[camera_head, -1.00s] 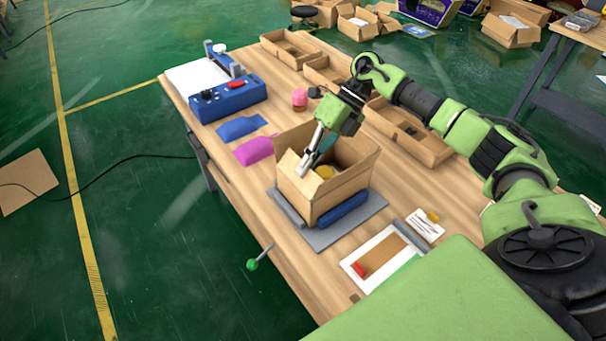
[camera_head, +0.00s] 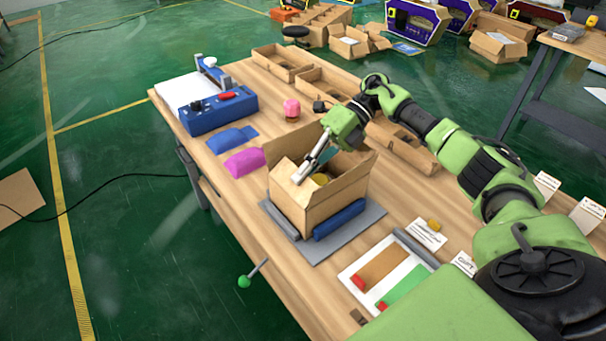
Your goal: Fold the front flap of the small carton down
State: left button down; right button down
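The small carton (camera_head: 302,214) is an open brown cardboard box on a grey plate (camera_head: 345,235) near the table's front edge. One flap (camera_head: 350,180) stands up on its right side. A lighter flap (camera_head: 282,172) on its left side leans in over the opening. My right gripper (camera_head: 298,179) comes in from above. Its slim grey fingers look shut with nothing between them, and their tips are at the lighter flap, seemingly touching it. My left gripper is not in view.
A blue machine (camera_head: 218,112) stands at the back left. Open trays (camera_head: 283,62) line the far edge. A white board (camera_head: 365,282) lies nearer.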

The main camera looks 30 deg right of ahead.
jog(key=c, duration=2.3)
grip_release()
jog(key=shift+c, duration=0.2)
jog(key=s+v, duration=0.1)
jog(key=v, duration=1.1)
jog(key=shift+w, duration=0.45)
